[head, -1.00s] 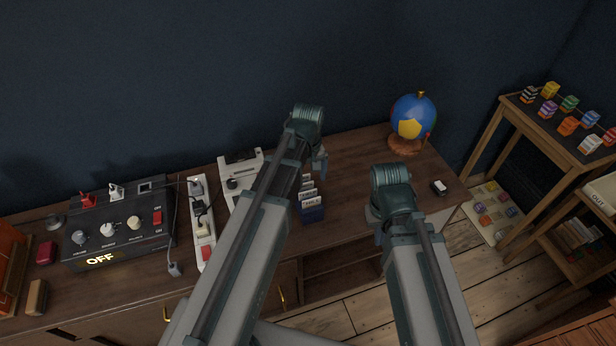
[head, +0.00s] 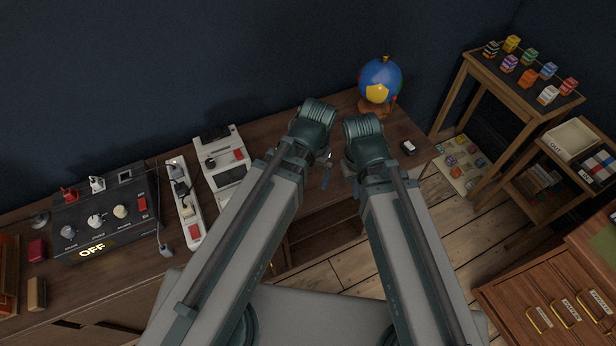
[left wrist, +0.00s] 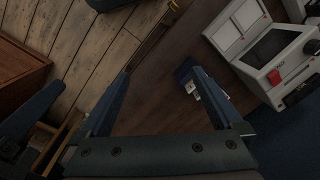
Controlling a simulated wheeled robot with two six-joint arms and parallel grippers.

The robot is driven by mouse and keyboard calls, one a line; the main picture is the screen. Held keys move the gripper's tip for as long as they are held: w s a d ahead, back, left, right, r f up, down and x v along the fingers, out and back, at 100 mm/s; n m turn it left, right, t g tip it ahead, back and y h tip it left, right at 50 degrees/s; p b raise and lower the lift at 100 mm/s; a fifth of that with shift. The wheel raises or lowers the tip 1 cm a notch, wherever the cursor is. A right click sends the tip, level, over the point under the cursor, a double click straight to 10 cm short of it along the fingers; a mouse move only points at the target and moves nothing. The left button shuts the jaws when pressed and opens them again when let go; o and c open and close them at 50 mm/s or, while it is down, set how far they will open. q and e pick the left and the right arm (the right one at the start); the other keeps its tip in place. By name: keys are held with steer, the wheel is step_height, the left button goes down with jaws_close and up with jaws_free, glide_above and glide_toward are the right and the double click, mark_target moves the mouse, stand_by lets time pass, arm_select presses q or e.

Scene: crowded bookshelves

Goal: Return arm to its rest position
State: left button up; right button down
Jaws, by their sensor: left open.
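My two arms rise from the bottom of the head view and bend at their upper ends near the desk's right part. My left gripper (left wrist: 160,75) is open and empty in the left wrist view, its two blue fingers spread above the desk. A blue box of index cards (left wrist: 187,75) stands on the desk beyond the right-hand finger. In the head view the arms hide that box. My right gripper (head: 355,188) is mostly hidden below its arm's bend, and its jaws cannot be made out.
The desk (head: 130,280) carries a control panel (head: 105,215), a power strip (head: 185,205), a white device (head: 224,168) and a globe (head: 380,82). A shelf with small coloured blocks (head: 530,78) and a drawer cabinet (head: 550,300) stand right.

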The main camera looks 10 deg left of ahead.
arm_select(q)
steer(key=shift+s+d+m, duration=0.3)
steer(key=shift+s+m, duration=0.15)
steer(key=shift+s, duration=0.15)
steer(key=shift+s+d+m, duration=0.25)
steer(key=shift+s+m, duration=0.2)
steer(key=shift+s, duration=0.15)
stand_by(0.4)
